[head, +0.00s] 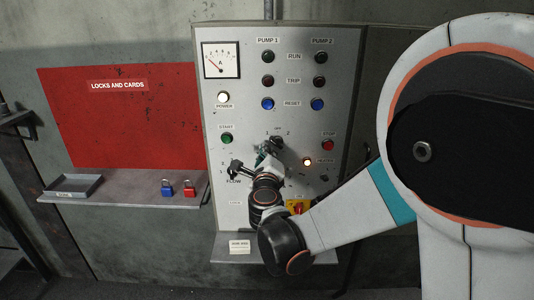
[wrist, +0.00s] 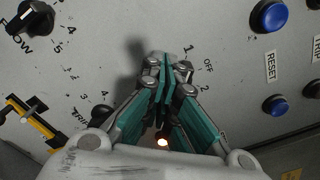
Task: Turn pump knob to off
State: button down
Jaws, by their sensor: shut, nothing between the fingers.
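The pump knob (head: 278,141) is a dark selector on the grey control panel, with 1, OFF and 2 marked around it. In the head view my gripper (head: 262,153) is in front of its lower left side and hides part of it. In the wrist view my gripper (wrist: 168,72) has its teal-padded fingers together, beside the 1, OFF and 2 marks. The fingers cover the knob there, so I cannot tell which way it points or whether they touch it.
The flow knob (wrist: 32,16) is nearby. Blue reset buttons (head: 267,103), a lit amber lamp (head: 307,162), a red stop button (head: 328,145) and a yellow-and-red switch (head: 298,207) surround the area. A shelf (head: 130,201) with padlocks stands left.

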aim_at(275, 143)
jog(key=shift+d+r+p, duration=0.3)
jog(key=shift+d+r, duration=0.05)
jog(key=shift+r, duration=0.2)
dwell(0.4)
jog(key=shift+w+d+r+b, duration=0.25)
jog(key=shift+d+r+b, duration=0.05)
jog(key=shift+d+r, duration=0.35)
dwell(4.0)
jog(key=shift+f, duration=0.2)
jog(key=shift+s+a+f+b, duration=0.25)
jog(key=shift+a+f+b, duration=0.2)
jog(key=shift+b, duration=0.1)
jog(key=shift+s+a+f+b, duration=0.2)
jog(key=shift+a+f+b, duration=0.25)
jog(key=shift+b, duration=0.1)
jog(key=s, duration=0.8)
jog(key=shift+a, duration=0.2)
